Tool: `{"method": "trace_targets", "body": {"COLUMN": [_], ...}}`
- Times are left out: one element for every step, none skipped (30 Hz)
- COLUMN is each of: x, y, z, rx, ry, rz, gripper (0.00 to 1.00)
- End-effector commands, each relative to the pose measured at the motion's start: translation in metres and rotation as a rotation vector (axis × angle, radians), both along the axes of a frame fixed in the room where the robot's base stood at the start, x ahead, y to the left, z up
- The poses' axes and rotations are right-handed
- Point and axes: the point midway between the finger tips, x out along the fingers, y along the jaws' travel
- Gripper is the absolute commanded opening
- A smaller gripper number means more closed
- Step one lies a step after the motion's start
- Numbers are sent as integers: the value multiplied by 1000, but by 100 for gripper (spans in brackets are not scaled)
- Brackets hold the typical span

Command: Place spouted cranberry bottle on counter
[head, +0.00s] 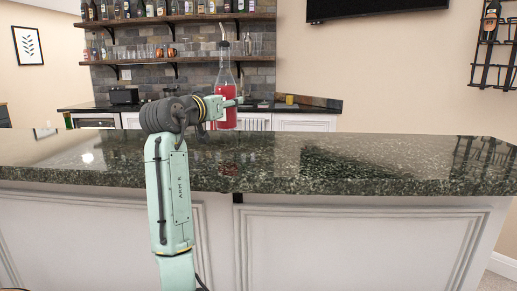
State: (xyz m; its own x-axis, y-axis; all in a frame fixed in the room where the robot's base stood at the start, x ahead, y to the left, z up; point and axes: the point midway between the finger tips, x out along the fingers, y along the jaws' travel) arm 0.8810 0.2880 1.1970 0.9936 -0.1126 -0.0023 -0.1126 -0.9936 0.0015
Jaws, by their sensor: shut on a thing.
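The spouted cranberry bottle (226,84) is clear with red liquid in its lower part and a pale spout at its top. It stands upright in the head view, left of centre, over the dark granite counter (370,165). My gripper (237,102) is at the bottle, shut on it around its lower half. My arm reaches up from the front of the counter and hides part of the counter top. The bottle's base shows near the far edge of the counter; I cannot tell whether it touches the surface.
The counter top is clear to the right and left, with reflections on it. Behind it is a back counter (320,104) with a yellow cup (289,99) and a dark appliance (124,96). Wall shelves (180,60) hold bottles and glasses. A wire bottle rack (493,62) hangs at right.

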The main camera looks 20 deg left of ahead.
Motion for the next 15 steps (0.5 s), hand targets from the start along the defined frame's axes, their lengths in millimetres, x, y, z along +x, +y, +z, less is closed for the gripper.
{"method": "trace_targets", "body": {"x": [-2, -4, -7, -10, -14, -20, -24, -29, -35, -40, -45, -51, -55, -60, -66], "y": [-3, -5, -9, -14, -18, -26, -32, -39, -47, -54, -60, -68, -75, -81, -88], "z": [2, 2, 1, 1, 1, 0, 0, -1, -3, -3, -3, -5, -5, -6, -7], "rx": [3, 3, 3, 4, 4, 5, 5, 5, 5, 5, 5, 4, 4, 5, 4], "ry": [-4, -4, -4, -6, -7, -6, -7, -7, -6, -6, -7, -6, -6, -6, -6], "rz": [0, 0, 0, 0, 0, -1, -1, -1, -1, -1, 0, -1, -1, -2, -1], "gripper": [1, 1, 1, 1, 1, 1, 1, 1, 1, 1, 1, 1, 1, 1, 1]}}
